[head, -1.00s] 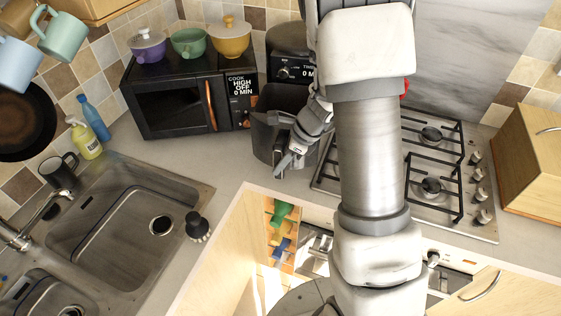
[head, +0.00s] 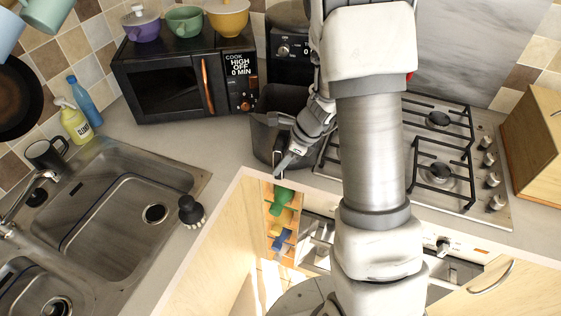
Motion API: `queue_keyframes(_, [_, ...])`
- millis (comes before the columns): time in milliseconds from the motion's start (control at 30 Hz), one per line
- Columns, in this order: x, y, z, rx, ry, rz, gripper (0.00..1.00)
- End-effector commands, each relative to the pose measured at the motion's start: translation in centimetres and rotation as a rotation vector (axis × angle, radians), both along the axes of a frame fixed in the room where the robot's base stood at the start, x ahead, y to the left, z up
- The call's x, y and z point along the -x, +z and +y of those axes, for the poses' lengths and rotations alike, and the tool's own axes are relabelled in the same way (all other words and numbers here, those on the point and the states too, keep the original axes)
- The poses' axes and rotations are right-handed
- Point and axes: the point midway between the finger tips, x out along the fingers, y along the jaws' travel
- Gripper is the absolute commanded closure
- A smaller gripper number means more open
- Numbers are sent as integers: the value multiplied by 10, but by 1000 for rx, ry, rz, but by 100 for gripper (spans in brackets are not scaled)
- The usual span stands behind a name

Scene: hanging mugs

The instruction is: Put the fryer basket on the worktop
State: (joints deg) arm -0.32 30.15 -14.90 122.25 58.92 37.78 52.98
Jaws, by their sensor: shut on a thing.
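The dark grey fryer basket (head: 272,140) is in the head view, in front of the black air fryer (head: 289,46) at the back corner. It looks pulled out of the fryer, low over or on the grey worktop (head: 225,148) near the counter's front corner; I cannot tell whether it touches the worktop. My gripper (head: 282,158) is at the basket's front right side and is shut on the basket, seemingly at its handle. The fingers and my arm partly hide the handle and the basket's right side.
A black microwave (head: 185,85) with bowls on top stands left of the fryer. A gas hob (head: 440,160) is right, partly behind my arm. The sink (head: 120,205) and a dish brush (head: 190,211) are left. Worktop between sink and basket is clear. An open cupboard (head: 282,215) lies below.

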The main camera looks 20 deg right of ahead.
Motion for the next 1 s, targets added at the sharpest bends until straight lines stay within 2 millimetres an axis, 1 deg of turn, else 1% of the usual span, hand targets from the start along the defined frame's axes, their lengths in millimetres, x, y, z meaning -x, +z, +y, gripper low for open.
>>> queue_keyframes(300, [-1,1,0,1,1,-4,100])
queue_keyframes(567, [-1,-3,0,0,0,-3,100])
queue_keyframes(600, [-1,-2,0,0,0,-3,69])
queue_keyframes(767, [-1,-2,0,0,0,-2,40])
queue_keyframes(800, [-1,-2,0,0,0,-2,38])
queue_keyframes(1000, [1,-4,0,0,0,2,38])
